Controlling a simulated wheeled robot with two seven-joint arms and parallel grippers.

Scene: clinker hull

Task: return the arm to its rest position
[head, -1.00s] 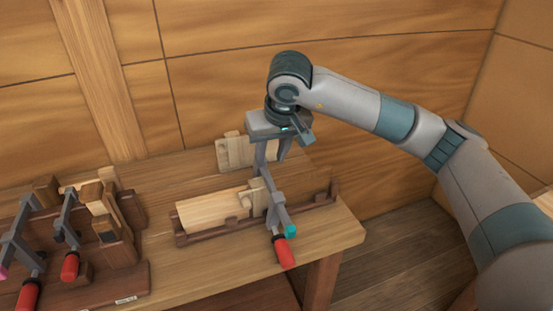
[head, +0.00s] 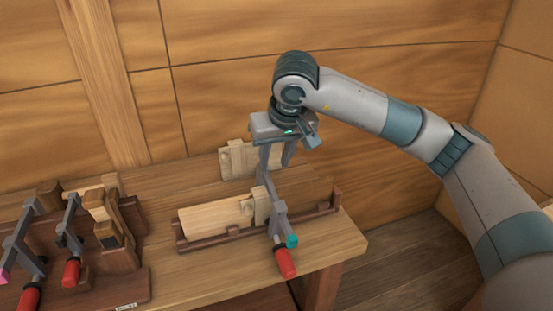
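My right arm (head: 370,108) comes in from the right. Its gripper (head: 277,160) points down over the bench, with its two grey fingers apart. A grey bar clamp (head: 275,205) with a red handle (head: 285,263) and a teal end stands just below the fingers, set across the boards in a dark wooden cradle (head: 205,242). The fingers overlap the clamp's top in the picture, so I cannot tell whether they touch it. A pale board (head: 210,218) lies in the cradle. My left gripper is out of view.
On the left, a dark wooden rack (head: 125,285) holds more red-handled clamps (head: 71,250) and wooden blocks. A pale wood piece (head: 235,160) is behind the cradle. The bench (head: 345,245) ends right of the cradle, and a plank wall (head: 230,95) stands behind.

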